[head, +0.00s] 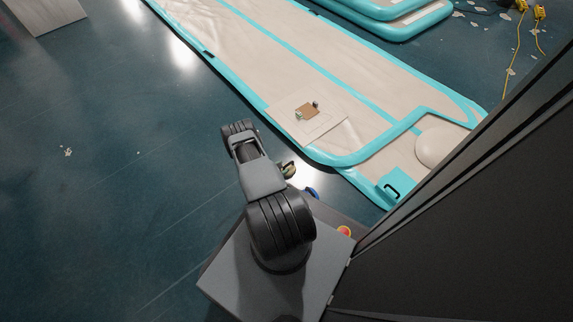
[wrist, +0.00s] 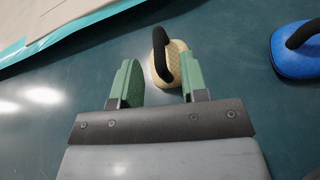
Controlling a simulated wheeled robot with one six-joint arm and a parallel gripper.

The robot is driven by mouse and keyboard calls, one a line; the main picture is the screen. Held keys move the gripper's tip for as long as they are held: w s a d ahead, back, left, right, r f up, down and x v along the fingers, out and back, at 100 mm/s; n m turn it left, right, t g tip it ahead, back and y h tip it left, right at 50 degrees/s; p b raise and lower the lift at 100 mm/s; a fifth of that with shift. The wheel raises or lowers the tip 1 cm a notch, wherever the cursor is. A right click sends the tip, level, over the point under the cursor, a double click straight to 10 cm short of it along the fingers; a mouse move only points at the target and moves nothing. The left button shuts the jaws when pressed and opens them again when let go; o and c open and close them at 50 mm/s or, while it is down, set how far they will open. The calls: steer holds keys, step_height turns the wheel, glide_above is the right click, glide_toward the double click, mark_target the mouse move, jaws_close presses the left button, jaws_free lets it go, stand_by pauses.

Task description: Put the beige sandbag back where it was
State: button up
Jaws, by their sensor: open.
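The beige sandbag (wrist: 176,66), with a black loop handle, rests on the dark floor in the wrist view. It lies just beyond and partly between the green fingertips of my gripper (wrist: 159,75), nearer the right finger. My gripper is open and holds nothing; I cannot tell whether the right finger touches the bag. In the head view a small part of the beige sandbag (head: 289,171) shows beside my arm, and my gripper is mostly hidden by the arm.
A blue sandbag (wrist: 297,55) with a black handle lies on the floor to the right. The beige and turquoise inflatable track (head: 375,118) runs beyond, carrying a small brown item (head: 308,111) on a pale board. Floor to the left is clear.

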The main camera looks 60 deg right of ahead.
steer(key=p+v, duration=0.2)
steer(key=v, duration=0.6)
steer(key=w+a+r+m+g+y, duration=0.1)
steer(key=w+a+r+m, duration=0.15)
steer(key=r, duration=0.75)
steer(key=w+a+r+m+y, duration=0.2)
steer(key=w+r+m, duration=0.15)
steer(key=r, duration=0.65)
steer(key=w+a+r+m+g+y, duration=0.15)
steer(key=w+r, duration=0.25)
steer(key=r, duration=0.5)
steer(key=s+a+r+m+t+y, duration=0.2)
steer(key=s+a+r+t+y, duration=0.2)
steer(key=a+r, duration=0.6)
steer(key=s+a+r+m+t+y, duration=0.3)
steer(key=s+a+r+t+y, duration=0.1)
steer(key=a+r, duration=0.7)
steer(key=shift+s+r+y, duration=0.25)
steer(key=shift+s+y, duration=0.1)
steer(key=shift+s, duration=0.5)
steer(key=shift+m, duration=0.25)
step_height(320, 180, up, 40)
steer(key=t+p, duration=0.1)
steer(key=p, duration=3.7)
steer(key=shift+s, duration=0.2)
